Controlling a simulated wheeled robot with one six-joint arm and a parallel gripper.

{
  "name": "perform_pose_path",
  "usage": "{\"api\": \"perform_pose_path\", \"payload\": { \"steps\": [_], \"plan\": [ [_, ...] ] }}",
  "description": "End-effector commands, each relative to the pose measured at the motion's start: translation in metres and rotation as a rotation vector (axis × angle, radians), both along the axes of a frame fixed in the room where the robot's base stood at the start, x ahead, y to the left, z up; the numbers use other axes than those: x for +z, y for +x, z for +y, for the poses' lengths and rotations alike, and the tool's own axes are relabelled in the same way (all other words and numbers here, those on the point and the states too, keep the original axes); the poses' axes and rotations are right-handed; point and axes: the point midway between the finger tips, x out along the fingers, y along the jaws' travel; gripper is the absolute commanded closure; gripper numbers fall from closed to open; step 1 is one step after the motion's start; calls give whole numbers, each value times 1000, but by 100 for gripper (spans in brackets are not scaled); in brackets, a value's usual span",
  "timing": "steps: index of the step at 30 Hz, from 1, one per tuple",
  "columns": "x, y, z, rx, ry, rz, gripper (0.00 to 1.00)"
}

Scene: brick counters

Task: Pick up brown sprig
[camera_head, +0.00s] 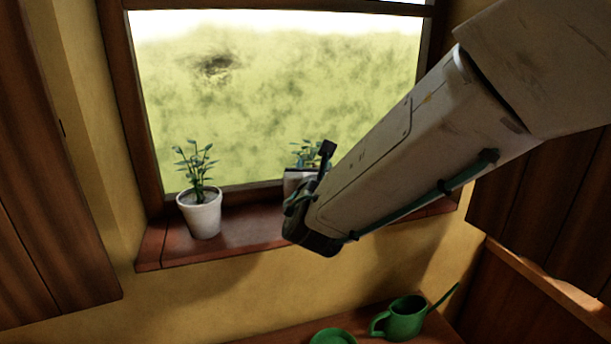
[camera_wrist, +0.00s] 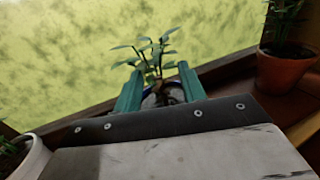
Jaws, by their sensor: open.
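I cannot make out a distinctly brown sprig in either view. A leafy plant (camera_wrist: 152,50) shows in the wrist view between and beyond the fingers of my gripper (camera_wrist: 159,68). It grows from a pot with a dark blue rim, mostly hidden by the gripper; the pot's contents are unclear. My gripper is open, with its two teal fingers apart and nothing visibly clamped. In the head view the same plant (camera_head: 307,153) stands on the sill behind my gripper, partly covered by it.
A white pot (camera_head: 204,216) with a green plant stands left on the red-brown windowsill (camera_head: 160,252). A terracotta pot (camera_wrist: 281,76) stands right in the wrist view. A green watering can (camera_head: 405,320) and green dish (camera_head: 333,337) sit on the counter below. Window glass lies behind.

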Motion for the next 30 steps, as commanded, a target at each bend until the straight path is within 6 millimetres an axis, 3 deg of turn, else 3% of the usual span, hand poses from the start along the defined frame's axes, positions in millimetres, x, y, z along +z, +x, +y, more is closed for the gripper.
{"api": "perform_pose_path", "payload": {
  "steps": [2,6,7,18,30],
  "plan": [
    [0,0,0,-1,0,0,59],
    [0,0,0,-1,0,0,98],
    [0,0,0,-1,0,0,100],
    [7,0,0,-2,1,-2,100],
    [81,-1,-1,-2,5,-4,100]
  ]
}}
